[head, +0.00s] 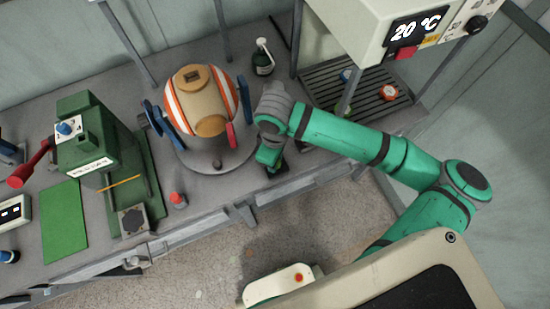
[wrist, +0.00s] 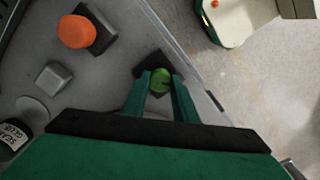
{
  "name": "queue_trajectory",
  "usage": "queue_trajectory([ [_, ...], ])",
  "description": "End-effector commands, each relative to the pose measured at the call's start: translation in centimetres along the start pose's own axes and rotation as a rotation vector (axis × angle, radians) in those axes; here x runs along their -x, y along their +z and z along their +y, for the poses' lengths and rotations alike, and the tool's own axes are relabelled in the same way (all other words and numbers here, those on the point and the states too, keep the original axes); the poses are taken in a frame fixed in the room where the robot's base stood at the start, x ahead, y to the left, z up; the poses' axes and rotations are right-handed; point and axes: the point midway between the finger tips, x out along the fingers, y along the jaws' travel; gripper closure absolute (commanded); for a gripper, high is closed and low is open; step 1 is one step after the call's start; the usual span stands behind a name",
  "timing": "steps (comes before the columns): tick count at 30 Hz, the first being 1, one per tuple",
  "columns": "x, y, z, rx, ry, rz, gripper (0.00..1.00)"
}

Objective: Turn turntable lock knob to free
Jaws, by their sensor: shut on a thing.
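In the wrist view a small round green knob (wrist: 160,80) with a dark mark sits on a dark base near the bench's front edge. I take it for the lock knob. My gripper (wrist: 161,84) is shut on it, one green finger on each side. In the head view my gripper (head: 270,163) points down at the bench edge, right of the turntable (head: 206,163), and the knob is hidden there. The turntable carries an orange-and-white striped drum (head: 197,98). I cannot read the knob's setting.
In the wrist view an orange knob (wrist: 76,31) on a dark base and a grey block (wrist: 53,78) stand nearby. A dark bottle (head: 262,62) stands behind my gripper. A green press (head: 88,140) and a red button (head: 178,199) are left of the turntable.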

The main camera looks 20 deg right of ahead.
Motion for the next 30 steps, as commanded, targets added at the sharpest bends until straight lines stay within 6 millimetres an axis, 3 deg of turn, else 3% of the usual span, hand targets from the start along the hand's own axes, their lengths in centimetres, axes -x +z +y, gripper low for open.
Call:
queue_trajectory([
  [18,0.08,-0.04,-0.03,0.569,0.001,0.002,0.96],
  [30,0.06,-0.01,0.03,0.790,0.001,0.003,0.96],
])
